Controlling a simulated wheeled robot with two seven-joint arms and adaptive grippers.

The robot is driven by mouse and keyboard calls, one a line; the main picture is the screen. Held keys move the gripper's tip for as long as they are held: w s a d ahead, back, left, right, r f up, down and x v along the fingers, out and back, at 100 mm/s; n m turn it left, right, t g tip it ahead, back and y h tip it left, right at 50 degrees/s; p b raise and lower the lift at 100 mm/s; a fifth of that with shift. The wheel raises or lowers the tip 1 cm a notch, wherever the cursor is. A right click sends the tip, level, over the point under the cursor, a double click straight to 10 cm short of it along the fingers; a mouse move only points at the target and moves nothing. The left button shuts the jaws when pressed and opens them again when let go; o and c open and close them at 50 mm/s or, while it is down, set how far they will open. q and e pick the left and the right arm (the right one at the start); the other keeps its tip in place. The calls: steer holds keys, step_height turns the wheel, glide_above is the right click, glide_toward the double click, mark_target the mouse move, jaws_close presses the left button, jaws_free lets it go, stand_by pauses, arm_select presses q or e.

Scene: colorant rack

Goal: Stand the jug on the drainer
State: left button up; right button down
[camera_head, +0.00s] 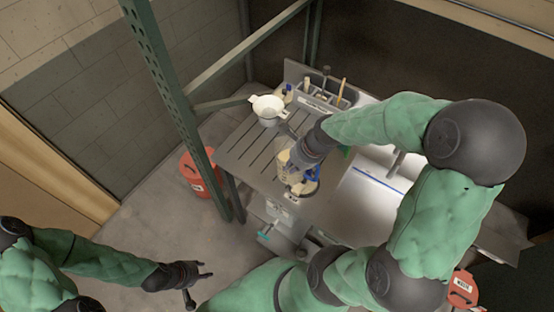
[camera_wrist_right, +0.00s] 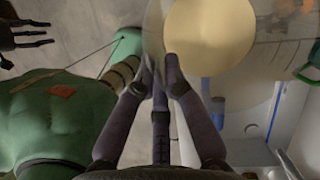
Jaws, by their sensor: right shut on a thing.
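The jug (camera_head: 284,164) looks clear with cream-coloured contents. In the head view it is over the front part of the grooved drainer (camera_head: 236,152), partly hidden by my right gripper (camera_head: 297,160). Whether its base touches the drainer cannot be told. In the right wrist view the jug's cream contents (camera_wrist_right: 208,38) show at the top, just beyond the fingertips of my right gripper (camera_wrist_right: 160,75), which is shut on the jug. My left gripper (camera_head: 200,279) is low at the left, away from the drainer, with its fingers spread and empty.
A white funnel-like bowl (camera_head: 267,108) stands at the drainer's back left. A caddy (camera_head: 318,101) with brushes is behind. The white sink (camera_head: 362,205) is to the right. A red bucket (camera_head: 197,174) stands by the green post (camera_head: 176,95). The left of the drainer is clear.

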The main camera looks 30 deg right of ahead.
mark_target(278, 152)
steer(key=w+f, duration=0.2)
steer(key=w, duration=0.1)
steer(key=w+f, duration=0.5)
steer(key=w, duration=0.2)
steer(key=shift+d+f+b, duration=0.25)
steer(key=shift+d+b, duration=0.05)
steer(key=shift+b, duration=0.05)
steer(key=shift+w+f+b, duration=0.15)
steer(key=shift+f, duration=0.8)
steer(key=shift+w+f+b, duration=0.1)
steer(key=shift+f+b, duration=0.05)
steer(key=shift+f, duration=0.9)
steer(key=c, duration=1.3)
jaws_free()
steer(key=shift+s, duration=0.1)
